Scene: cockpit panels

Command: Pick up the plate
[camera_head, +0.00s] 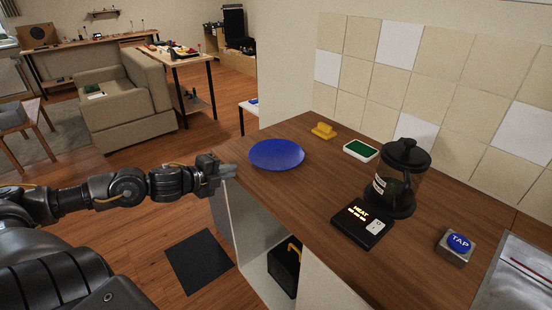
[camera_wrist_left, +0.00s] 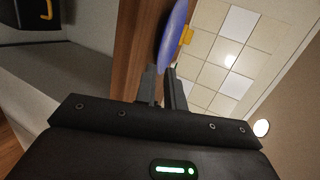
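The blue round plate (camera_head: 277,154) lies flat on the wooden counter, near its left end. In the left wrist view the plate (camera_wrist_left: 173,36) shows nearly edge-on, just beyond the fingertips. My left gripper (camera_head: 232,170) reaches in from the left, at the counter's edge and just short of the plate's left rim. In the left wrist view its two fingers (camera_wrist_left: 163,75) stand apart with a narrow gap between them, and I see nothing held. Whether a fingertip touches the rim cannot be told. My right gripper is not in view.
On the counter (camera_head: 300,205) are a yellow object (camera_head: 323,131), a green-and-white box (camera_head: 360,150), a dark coffee jug (camera_head: 401,175), a black heat panel (camera_head: 362,226) and a blue TAP button (camera_head: 459,243). A tiled wall (camera_head: 385,85) stands behind. A black case (camera_head: 284,268) sits below.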

